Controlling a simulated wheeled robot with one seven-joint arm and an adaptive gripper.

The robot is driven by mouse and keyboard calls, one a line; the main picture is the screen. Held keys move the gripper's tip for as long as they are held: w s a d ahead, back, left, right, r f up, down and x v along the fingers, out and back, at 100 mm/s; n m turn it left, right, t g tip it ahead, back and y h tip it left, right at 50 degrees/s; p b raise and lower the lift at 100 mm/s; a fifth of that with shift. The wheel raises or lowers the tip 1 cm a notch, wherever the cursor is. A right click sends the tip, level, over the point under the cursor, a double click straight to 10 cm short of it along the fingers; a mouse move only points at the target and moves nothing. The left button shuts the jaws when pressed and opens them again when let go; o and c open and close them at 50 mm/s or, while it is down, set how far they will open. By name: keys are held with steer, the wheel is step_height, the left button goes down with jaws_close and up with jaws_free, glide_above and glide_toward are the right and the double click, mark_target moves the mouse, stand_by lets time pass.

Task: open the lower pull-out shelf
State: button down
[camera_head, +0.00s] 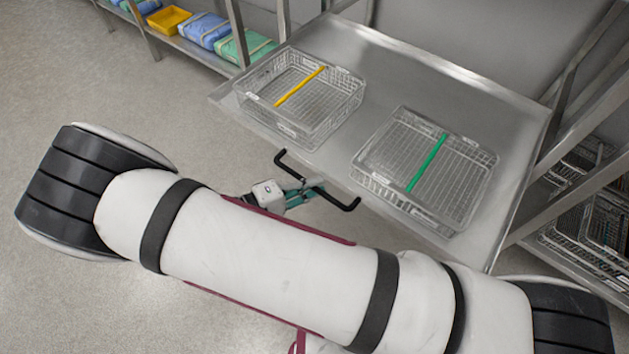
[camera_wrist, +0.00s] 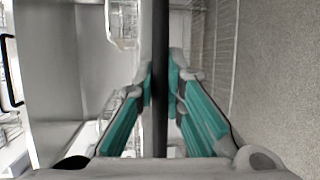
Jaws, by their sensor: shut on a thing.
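My gripper (camera_head: 308,192) is below the front edge of the upper shelf (camera_head: 385,60) in the head view. In the wrist view my gripper (camera_wrist: 162,82) has its teal fingers shut on a dark bar, the lower shelf's handle (camera_wrist: 160,40), which runs upright through the picture. A second black handle, the upper shelf's handle (camera_wrist: 10,70), shows at the left edge of the wrist view, apart from my fingers. In the head view this upper handle (camera_head: 285,161) passes over my gripper. The lower shelf itself is hidden there beneath the upper one.
Two wire baskets stand on the upper shelf, one with a yellow strip (camera_head: 300,87) and one with a green strip (camera_head: 427,162). A rack at the back left holds a yellow bin (camera_head: 168,19) and wrapped bundles. More baskets (camera_head: 608,222) are at right. The left floor is clear.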

steer(key=c, duration=1.7)
jaws_free()
steer(key=shift+o, duration=0.2)
steer(key=v, duration=1.2)
